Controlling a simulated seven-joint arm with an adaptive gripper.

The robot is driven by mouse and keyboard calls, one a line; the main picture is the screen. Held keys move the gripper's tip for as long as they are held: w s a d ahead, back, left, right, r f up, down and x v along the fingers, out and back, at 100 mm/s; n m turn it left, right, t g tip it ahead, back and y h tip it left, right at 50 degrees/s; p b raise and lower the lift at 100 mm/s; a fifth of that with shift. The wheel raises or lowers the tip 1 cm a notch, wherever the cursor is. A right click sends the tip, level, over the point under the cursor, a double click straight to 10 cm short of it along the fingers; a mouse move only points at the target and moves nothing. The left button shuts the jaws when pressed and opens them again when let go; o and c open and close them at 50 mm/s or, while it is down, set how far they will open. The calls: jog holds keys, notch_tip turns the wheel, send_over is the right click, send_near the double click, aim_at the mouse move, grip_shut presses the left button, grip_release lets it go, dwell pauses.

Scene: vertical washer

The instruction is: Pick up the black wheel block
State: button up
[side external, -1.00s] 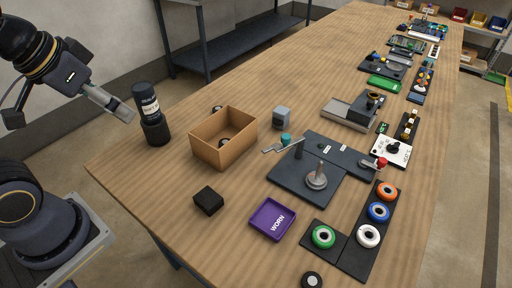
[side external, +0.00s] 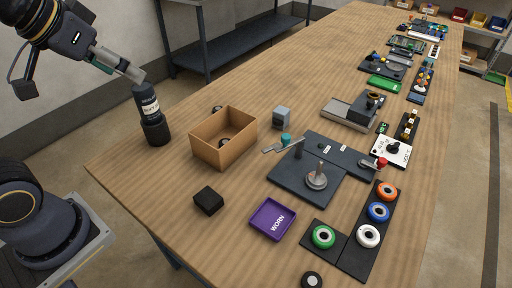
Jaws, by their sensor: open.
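A small black block (side external: 208,201) sits on the table near its left front edge, left of the purple tray. A black wheel with a pale centre (side external: 312,280) lies at the bottom edge of the view. I cannot tell from this picture which of the two is the black wheel block. My gripper (side external: 138,74) is at the upper left, beside the top of the dark bottle, well above and left of the black block. It is open and holds nothing that I can see. Its fingers are small and hard to make out.
A dark labelled bottle (side external: 149,103) stands in a black holder. A cardboard box (side external: 207,153), a purple WORN tray (side external: 273,219), a dark fixture plate (side external: 293,186) and a rack with coloured wheels (side external: 352,260) stand around. Bare wood surrounds the black block.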

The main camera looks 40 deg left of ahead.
jog(key=w+r, duration=0.5)
jog(key=w, duration=0.4)
jog(key=g, duration=0.2)
send_over(279, 112)
jog(key=s, duration=0.6)
notch_tip(279, 112, down, 21)
jog(key=shift+m, duration=0.4)
jog(key=x, duration=1)
jog(key=shift+d+f, duration=0.35)
jog(key=shift+f, duration=0.1)
jog(key=shift+a+x, duration=0.2)
jog(key=shift+x, duration=1.2)
jog(key=shift+a+x, duration=0.15)
jog(key=shift+x, duration=1.2)
jog(key=shift+c, duration=0.2)
